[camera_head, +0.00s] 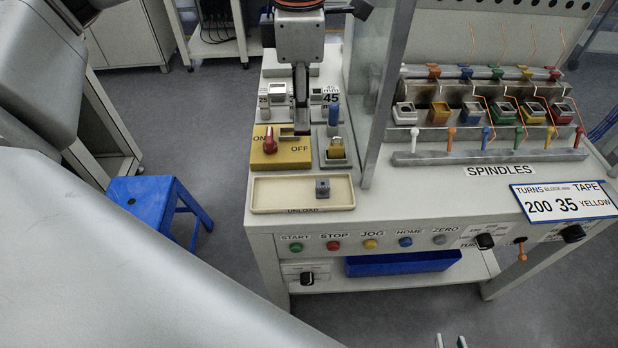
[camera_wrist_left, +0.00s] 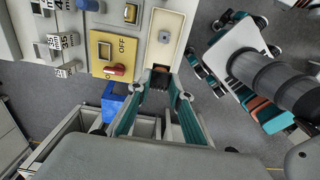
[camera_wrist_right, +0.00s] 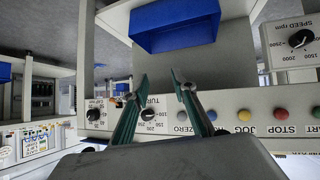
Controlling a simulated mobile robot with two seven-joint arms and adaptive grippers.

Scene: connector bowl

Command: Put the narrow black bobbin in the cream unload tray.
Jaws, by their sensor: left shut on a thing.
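The tray (camera_wrist_left: 157,52) and that bobbin (camera_wrist_left: 164,37) also show in the left wrist view. My left gripper (camera_wrist_left: 160,82) is shut on a small dark piece (camera_wrist_left: 160,77), which looks like the narrow black bobbin with a brownish inside. It appears by the tray's near end in that view; its height above is unclear. My left arm hides this gripper in the head view. My right gripper (camera_wrist_right: 159,73) is open and empty, with its tips at the bottom edge of the head view (camera_head: 450,342).
A yellow ON/OFF switch block (camera_head: 280,152) with a red knob stands behind the tray. A button row (camera_head: 370,243) and blue bin (camera_head: 405,262) are at the front. Coloured spindles (camera_head: 485,112) stand at right. A blue stool (camera_head: 150,205) is left of the machine.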

